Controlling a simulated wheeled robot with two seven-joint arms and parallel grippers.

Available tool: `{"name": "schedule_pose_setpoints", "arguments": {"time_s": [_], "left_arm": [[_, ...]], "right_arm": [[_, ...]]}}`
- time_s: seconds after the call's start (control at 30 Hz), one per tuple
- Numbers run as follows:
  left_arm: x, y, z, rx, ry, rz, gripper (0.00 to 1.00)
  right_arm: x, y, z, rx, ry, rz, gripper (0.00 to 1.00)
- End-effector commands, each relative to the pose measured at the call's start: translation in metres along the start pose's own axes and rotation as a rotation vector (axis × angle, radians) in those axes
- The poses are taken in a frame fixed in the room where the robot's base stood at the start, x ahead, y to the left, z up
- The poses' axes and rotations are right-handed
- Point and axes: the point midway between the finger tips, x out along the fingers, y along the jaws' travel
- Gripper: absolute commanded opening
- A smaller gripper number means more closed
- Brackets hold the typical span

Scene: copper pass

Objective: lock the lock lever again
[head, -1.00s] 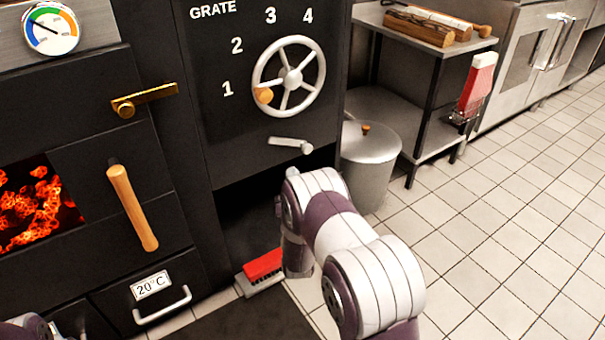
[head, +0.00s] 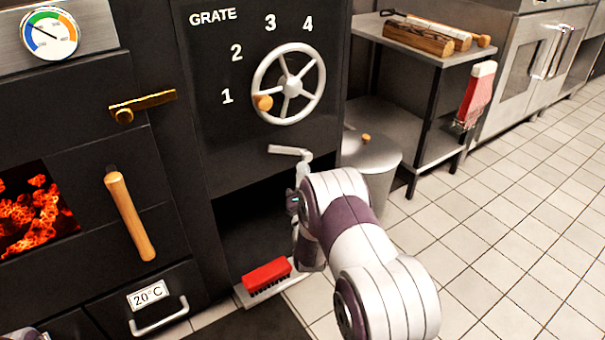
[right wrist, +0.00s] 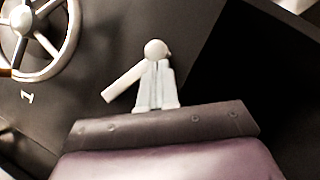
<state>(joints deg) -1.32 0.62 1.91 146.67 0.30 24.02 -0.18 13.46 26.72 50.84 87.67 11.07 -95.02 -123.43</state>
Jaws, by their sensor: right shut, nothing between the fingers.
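The lock lever (head: 288,150) is a short pale metal bar on the black stove panel, below the grate handwheel (head: 289,84). It lies close to horizontal, with its rounded end to the right. In the right wrist view the lever (right wrist: 124,83) runs down left from its round end. My right gripper (right wrist: 156,66) is shut and empty, its fingertips right at that round end; I cannot tell whether they touch. In the head view the right gripper (head: 303,162) shows just below the lever's right end, partly hidden by my arm. My left gripper is not in view.
A red brush (head: 267,273) lies in the dark opening under the panel. A lidded metal bin (head: 375,165) stands right of the stove, near my right arm. A brass latch (head: 145,105) and a wooden door handle (head: 130,215) are on the left. Tiled floor is open at right.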

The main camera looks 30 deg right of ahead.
Motion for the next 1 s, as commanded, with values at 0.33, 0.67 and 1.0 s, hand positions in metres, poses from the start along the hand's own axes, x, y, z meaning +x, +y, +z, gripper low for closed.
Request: {"name": "schedule_pose_setpoints", "arguments": {"time_s": [0.33, 0.67, 1.0], "left_arm": [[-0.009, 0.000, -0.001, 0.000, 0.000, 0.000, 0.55], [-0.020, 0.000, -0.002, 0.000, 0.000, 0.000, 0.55], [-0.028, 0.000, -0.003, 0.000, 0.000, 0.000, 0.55]], "right_arm": [[0.005, 0.002, 0.007, 0.000, -0.003, 0.001, 0.00], [0.013, 0.004, 0.019, -0.045, -0.004, 0.031, 0.00], [0.020, 0.010, 0.029, -0.109, -0.003, 0.075, 0.00]]}}
